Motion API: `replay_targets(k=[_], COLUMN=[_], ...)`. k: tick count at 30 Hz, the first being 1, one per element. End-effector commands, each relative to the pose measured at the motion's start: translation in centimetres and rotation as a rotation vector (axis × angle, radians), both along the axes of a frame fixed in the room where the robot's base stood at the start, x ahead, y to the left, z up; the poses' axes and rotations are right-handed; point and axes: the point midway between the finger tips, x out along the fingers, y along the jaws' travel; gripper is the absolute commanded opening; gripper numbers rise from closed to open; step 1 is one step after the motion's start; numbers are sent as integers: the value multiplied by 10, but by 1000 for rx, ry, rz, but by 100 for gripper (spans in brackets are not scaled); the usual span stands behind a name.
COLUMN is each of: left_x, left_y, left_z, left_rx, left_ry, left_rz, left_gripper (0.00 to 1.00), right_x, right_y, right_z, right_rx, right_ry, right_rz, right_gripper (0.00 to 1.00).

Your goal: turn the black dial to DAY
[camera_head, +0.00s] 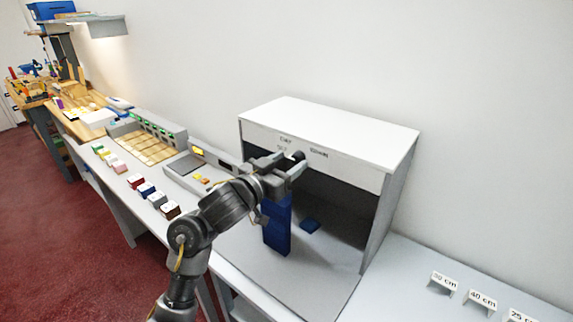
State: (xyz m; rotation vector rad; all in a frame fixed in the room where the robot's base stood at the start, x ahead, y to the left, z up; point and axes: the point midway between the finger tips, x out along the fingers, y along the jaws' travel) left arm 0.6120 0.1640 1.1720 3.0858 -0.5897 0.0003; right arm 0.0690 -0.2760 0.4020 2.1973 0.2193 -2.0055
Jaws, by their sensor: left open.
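The black dial (298,155) sits on the front upper panel of a white light booth (340,128). Small printed labels surround it, too small to read surely; the upper one may be DAY. Which way the dial points cannot be told, since my gripper partly hides it. My left gripper (284,163) is open in front of the panel, with its fingers close around or beside the dial. Whether they touch it cannot be told. My right gripper is not in view.
Several coloured swatch blocks (146,190) line the counter at left. Length signs such as 40 cm (483,298) stand at right, with bare counter before them.

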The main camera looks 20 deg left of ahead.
Motion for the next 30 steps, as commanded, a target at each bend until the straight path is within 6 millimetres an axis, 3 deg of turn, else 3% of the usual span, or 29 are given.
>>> replay_targets(k=[10, 20, 30], left_x=[4, 4, 4], left_y=[-2, -2, -1], left_z=[0, 0, 0], left_rx=[0, 0, 47], left_ry=[0, 0, -18], left_rz=[-1, 0, 2], left_gripper=[54, 12, 9], right_x=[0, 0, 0], right_y=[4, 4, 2], right_z=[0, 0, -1], right_rx=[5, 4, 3], right_ry=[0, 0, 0], right_rz=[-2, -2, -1], right_gripper=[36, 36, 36])
